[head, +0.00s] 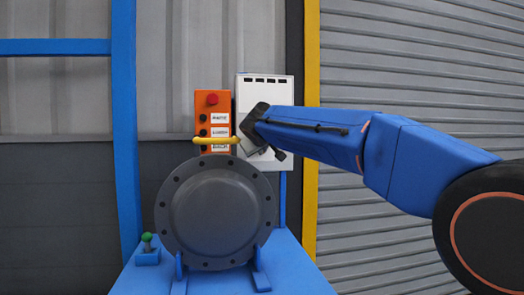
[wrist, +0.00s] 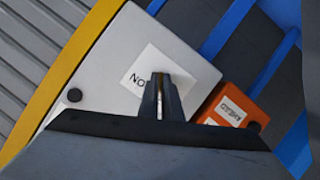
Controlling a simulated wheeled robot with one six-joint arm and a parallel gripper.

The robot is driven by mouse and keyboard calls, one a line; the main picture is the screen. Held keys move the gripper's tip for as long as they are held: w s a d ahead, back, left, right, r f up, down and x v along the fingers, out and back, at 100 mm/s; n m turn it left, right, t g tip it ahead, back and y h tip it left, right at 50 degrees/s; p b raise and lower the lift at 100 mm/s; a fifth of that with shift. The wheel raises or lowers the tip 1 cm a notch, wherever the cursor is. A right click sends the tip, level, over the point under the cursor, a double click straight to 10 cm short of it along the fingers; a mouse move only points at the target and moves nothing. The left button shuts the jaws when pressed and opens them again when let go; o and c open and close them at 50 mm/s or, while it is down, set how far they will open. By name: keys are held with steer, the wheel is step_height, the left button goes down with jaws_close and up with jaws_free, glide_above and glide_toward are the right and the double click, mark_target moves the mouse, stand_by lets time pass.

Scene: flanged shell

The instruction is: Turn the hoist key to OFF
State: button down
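The white cabinet (head: 265,90) stands behind the grey flanged shell. My gripper (head: 252,140) is at its lower front in the head view, and its fingertips are hard to make out there. In the wrist view my gripper (wrist: 160,90) has its two dark fingers close together in front of the same white cabinet (wrist: 115,75). A thin brownish strip shows in the narrow gap, too small to tell if it is the hoist key. A white label (wrist: 145,62) with the letters "NO" showing lies behind the fingers, partly covered. No separate key is visible.
The orange button box (head: 213,105) with a red button stands left of the cabinet. A yellow bar (head: 217,141) crosses its lower part above the grey flanged shell (head: 215,212). A green-topped lever (head: 147,240) stands at lower left. A yellow post (head: 311,100) rises right of the cabinet.

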steer(key=shift+f, duration=0.1)
stand_by(0.3)
steer(key=c, duration=2)
jaws_free()
step_height(320, 180, up, 10)
steer(key=shift+r, duration=0.1)
